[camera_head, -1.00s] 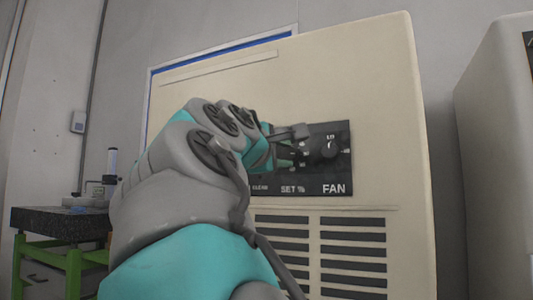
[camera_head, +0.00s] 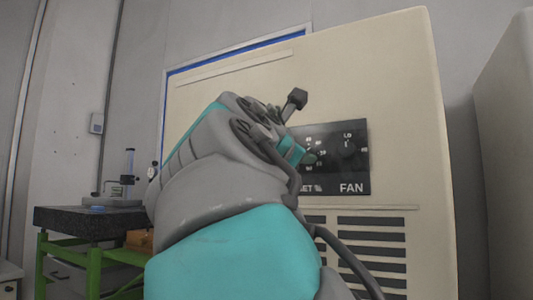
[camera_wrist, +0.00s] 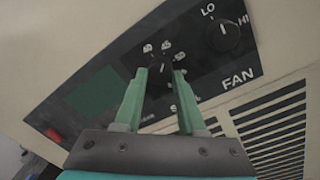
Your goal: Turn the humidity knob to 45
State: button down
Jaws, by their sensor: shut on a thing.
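The humidity knob (camera_wrist: 159,76) is a small dark knob on the black control panel (camera_wrist: 205,78), above a "SET %" label in the head view, with white numbers around it. My gripper (camera_wrist: 161,73) has its two green fingers on either side of the knob, shut on it. In the head view my gripper (camera_head: 309,157) is at the panel, and my fingers and wrist hide the knob and the panel's left part. The knob's pointer and exact setting cannot be read.
The fan knob (camera_head: 348,149), marked LO and HI, is close to the right of my fingers. A dark green display (camera_wrist: 98,93) and a red switch (camera_wrist: 53,135) lie left in the wrist view. Vents (camera_head: 360,240) are below. A bench (camera_head: 85,222) stands at left.

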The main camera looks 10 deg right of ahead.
jog(key=shift+n, duration=0.5)
jog(key=c, duration=0.5)
grip_release()
jog(key=shift+a, duration=0.1)
